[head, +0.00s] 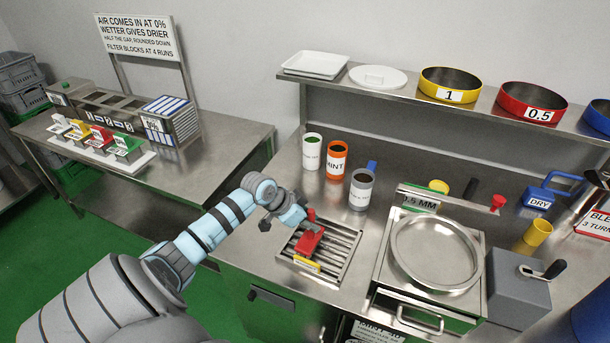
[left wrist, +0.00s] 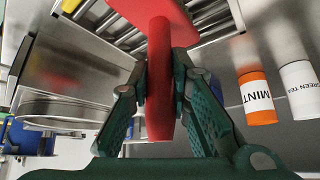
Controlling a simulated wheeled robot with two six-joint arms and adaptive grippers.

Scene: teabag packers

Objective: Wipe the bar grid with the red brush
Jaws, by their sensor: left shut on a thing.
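The bar grid (head: 340,271) is a set of metal bars in a square frame, set into the steel counter. The red brush (head: 308,243) is over the left part of the grid. My left gripper (head: 296,216) is shut on its upright red handle. In the left wrist view the handle (left wrist: 160,75) stands between the two green fingers of my left gripper (left wrist: 163,95), and the wide red brush head lies over the bars (left wrist: 107,28). My right gripper does not show.
A white canister (head: 311,153), an orange MINT canister (head: 336,161) and a grey canister (head: 361,190) stand behind the grid. A round metal pan (head: 436,285) sits to its right. A shelf with coloured sieves runs behind.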

